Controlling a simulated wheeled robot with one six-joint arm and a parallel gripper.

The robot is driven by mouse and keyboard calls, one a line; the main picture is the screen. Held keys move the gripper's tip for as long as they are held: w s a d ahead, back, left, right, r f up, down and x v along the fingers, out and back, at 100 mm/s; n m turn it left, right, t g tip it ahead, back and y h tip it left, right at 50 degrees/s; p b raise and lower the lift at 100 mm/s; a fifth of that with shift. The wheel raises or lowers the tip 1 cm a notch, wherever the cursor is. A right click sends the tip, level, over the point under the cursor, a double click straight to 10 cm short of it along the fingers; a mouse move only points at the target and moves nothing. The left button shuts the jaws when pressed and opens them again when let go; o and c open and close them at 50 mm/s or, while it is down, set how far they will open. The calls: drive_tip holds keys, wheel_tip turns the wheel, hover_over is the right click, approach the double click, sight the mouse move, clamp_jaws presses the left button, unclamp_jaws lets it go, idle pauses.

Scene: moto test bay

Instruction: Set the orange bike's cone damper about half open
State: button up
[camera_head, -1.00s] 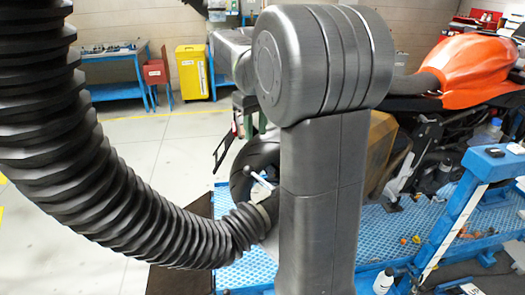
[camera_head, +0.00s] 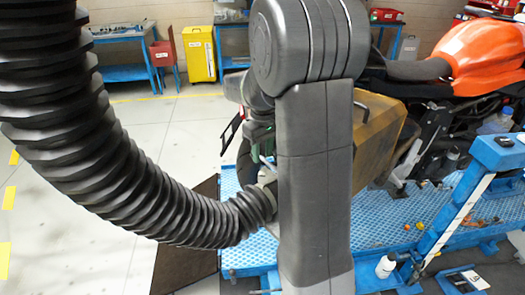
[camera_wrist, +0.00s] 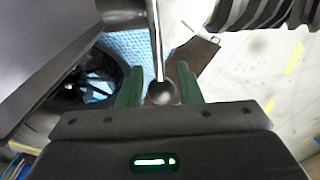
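The orange bike (camera_head: 480,55) stands on the blue lift at the right of the head view. A black ribbed hose (camera_head: 130,185) curves down to a grey cone end (camera_head: 266,177), partly hidden behind my arm. A pale lever shows beside the cone in the head view. In the wrist view, a thin metal lever (camera_wrist: 158,45) ends in a round dark knob (camera_wrist: 161,92). My gripper (camera_wrist: 158,78) has its two green fingers apart, one on each side of the knob. A gap shows on the left; contact on the right is unclear. The damper's inner flap is hidden.
The blue lift platform (camera_head: 380,229) lies under the bike, with a blue post (camera_head: 470,190) at its right. A tan box (camera_head: 380,130) sits behind my arm. A yellow bin (camera_head: 200,55) and a blue workbench stand at the back. Floor at left is clear.

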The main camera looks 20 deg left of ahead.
drive_tip(key=shift+f, duration=0.15)
clamp_jaws()
drive_tip(key=shift+s, duration=0.15)
drive_tip(key=shift+s+a+n, duration=0.1)
drive_tip(key=shift+s+n, duration=0.8)
drive_tip(key=shift+n, duration=0.6)
drive_tip(key=shift+s+a+n, duration=0.1)
drive_tip(key=shift+s+n, duration=0.8)
drive_tip(key=shift+n, duration=0.6)
drive_tip(key=shift+s+n, duration=0.9)
drive_tip(key=shift+n, duration=0.6)
